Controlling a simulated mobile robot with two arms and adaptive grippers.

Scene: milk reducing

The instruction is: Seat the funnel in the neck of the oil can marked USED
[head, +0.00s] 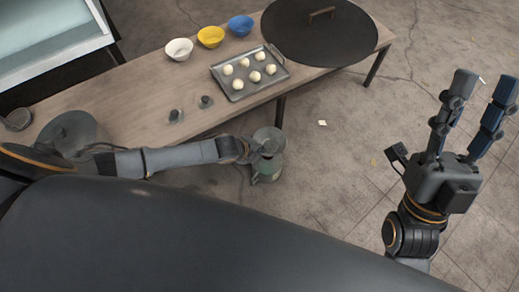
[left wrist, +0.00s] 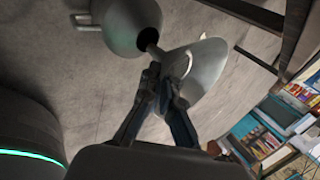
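A grey-green can (head: 266,172) with a side handle is near the table's front edge in the head view. A grey metal funnel (head: 270,136) is right beside and above it. In the left wrist view the can (left wrist: 122,22) is at the top, and the funnel (left wrist: 208,72) lies tilted, its narrow end by a dark opening at the can. Whether the spout is inside the neck I cannot tell. My left gripper (left wrist: 164,84) is shut on the funnel near its narrow part. No USED marking is readable. My right gripper (head: 486,92) is open and empty, far right.
A wooden table (head: 130,97) holds white (head: 179,49), yellow (head: 211,37) and blue (head: 240,26) bowls, a tray (head: 217,80) of several pale balls, a large dark lid (head: 335,40) and two small dark weights. Floor to the right is mostly clear. The left wrist view shows a stocked shelf (left wrist: 275,130).

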